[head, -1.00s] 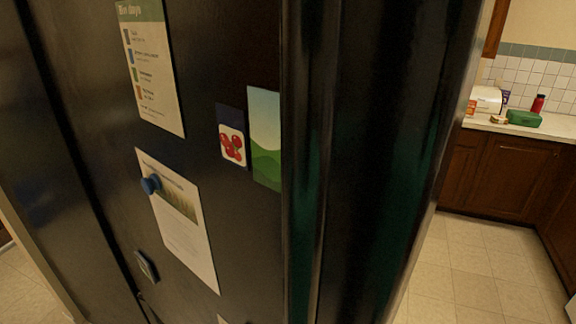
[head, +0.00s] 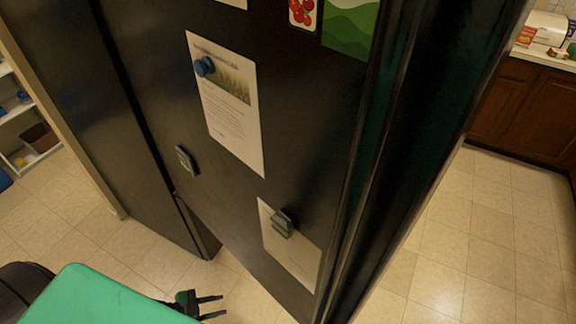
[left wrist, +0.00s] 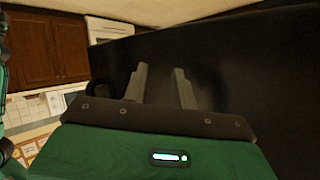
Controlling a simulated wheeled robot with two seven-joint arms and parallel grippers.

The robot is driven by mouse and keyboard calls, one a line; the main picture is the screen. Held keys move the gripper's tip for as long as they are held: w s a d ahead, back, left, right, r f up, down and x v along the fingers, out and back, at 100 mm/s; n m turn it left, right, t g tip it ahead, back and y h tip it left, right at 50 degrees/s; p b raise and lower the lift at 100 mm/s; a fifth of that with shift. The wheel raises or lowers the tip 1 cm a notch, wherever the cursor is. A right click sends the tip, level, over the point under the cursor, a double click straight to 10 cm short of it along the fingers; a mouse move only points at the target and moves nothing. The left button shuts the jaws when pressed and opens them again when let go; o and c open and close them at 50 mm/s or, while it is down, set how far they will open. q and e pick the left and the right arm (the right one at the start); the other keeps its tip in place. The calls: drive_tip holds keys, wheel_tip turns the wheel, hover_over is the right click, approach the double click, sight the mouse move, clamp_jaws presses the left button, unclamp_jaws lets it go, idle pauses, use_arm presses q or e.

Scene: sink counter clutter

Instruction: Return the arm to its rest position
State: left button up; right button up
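My left gripper (head: 210,306) shows at the bottom of the head view, low in front of the black fridge (head: 300,120). Its two fingers are apart with nothing between them. In the left wrist view the same gripper (left wrist: 160,88) has its fingers spread and empty, with the dark fridge surface (left wrist: 255,75) beyond and to the right. My right gripper is in neither view.
Papers (head: 232,105), a blue round magnet (head: 204,66) and a dark clip (head: 283,223) are on the fridge. A shelf (head: 30,130) stands at the far left. Brown cabinets (head: 525,110) with a cluttered counter stand at the right. Tiled floor (head: 440,250) is clear between.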

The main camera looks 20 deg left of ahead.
use_arm(q)
drive_tip(key=s+a+f+n+g+y+b, duration=0.1)
drive_tip(key=s+a+f+n+y, duration=0.2)
drive_tip(key=f, duration=0.8)
drive_tip(key=s+a+f+n+g+y, duration=0.1)
drive_tip(key=a+f+n+y, duration=0.3)
drive_tip(key=f, duration=0.7)
drive_tip(key=s+d+f+n+g+y, duration=0.1)
drive_tip(key=s+d+f+g, duration=0.2)
drive_tip(key=s+d+f, duration=0.3)
drive_tip(key=s+d+f+n+g+y+b, duration=0.1)
drive_tip(key=s+d+f+g, duration=0.2)
drive_tip(key=s+d+f, duration=0.3)
drive_tip(key=s, duration=0.5)
drive_tip(key=shift+s+f+n, duration=0.2)
drive_tip(key=shift+n, duration=0.2)
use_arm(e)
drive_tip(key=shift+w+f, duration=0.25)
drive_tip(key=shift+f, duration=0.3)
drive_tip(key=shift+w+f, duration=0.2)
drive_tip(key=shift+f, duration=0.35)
